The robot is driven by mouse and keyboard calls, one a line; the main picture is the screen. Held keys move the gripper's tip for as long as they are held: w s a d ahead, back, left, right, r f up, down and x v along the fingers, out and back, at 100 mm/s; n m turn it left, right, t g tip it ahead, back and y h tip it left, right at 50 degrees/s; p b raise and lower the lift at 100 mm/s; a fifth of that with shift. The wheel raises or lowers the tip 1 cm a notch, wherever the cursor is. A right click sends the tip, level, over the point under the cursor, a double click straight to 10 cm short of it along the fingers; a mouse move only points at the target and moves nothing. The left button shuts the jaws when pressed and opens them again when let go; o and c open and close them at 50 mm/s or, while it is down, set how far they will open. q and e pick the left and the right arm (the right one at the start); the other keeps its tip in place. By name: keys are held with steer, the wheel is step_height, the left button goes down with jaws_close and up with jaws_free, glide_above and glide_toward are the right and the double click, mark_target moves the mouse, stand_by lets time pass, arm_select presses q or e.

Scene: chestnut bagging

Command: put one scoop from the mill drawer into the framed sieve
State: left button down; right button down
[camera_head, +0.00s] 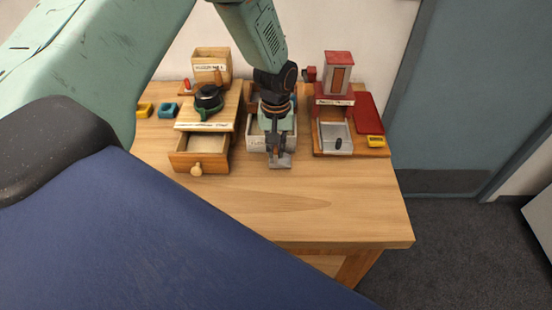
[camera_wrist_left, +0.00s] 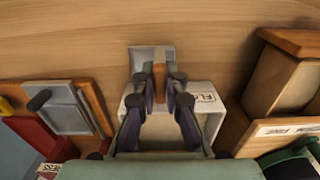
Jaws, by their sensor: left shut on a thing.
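My left gripper (camera_head: 276,128) is shut on the brown handle of a small grey metal scoop (camera_head: 280,160). The wrist view shows the gripper (camera_wrist_left: 160,82) with the handle between its fingertips and the scoop pan (camera_wrist_left: 145,56) ahead. I see no clear load in the pan. The scoop is in front of a white box with a lettered label (camera_head: 257,137), which my gripper partly covers. A wooden drawer with a round knob (camera_head: 197,168) stands open at the left, with a pale inside. I cannot make out which thing is the framed sieve. My right gripper is not in view.
A green round piece with a dark top (camera_head: 208,112) sits above the drawer; a wooden labelled box (camera_head: 211,68) stands behind. At right are a red mill (camera_head: 337,75) with a grey tray (camera_head: 335,137) and a yellow block (camera_head: 376,141). The table front (camera_head: 330,205) is clear.

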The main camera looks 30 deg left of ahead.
mark_target(276, 148)
arm_select(q)
steer(key=shift+r+p, duration=2.45)
steer(key=shift+r, duration=0.1)
steer(key=shift+s+f, duration=0.1)
steer(key=shift+s+d, duration=0.1)
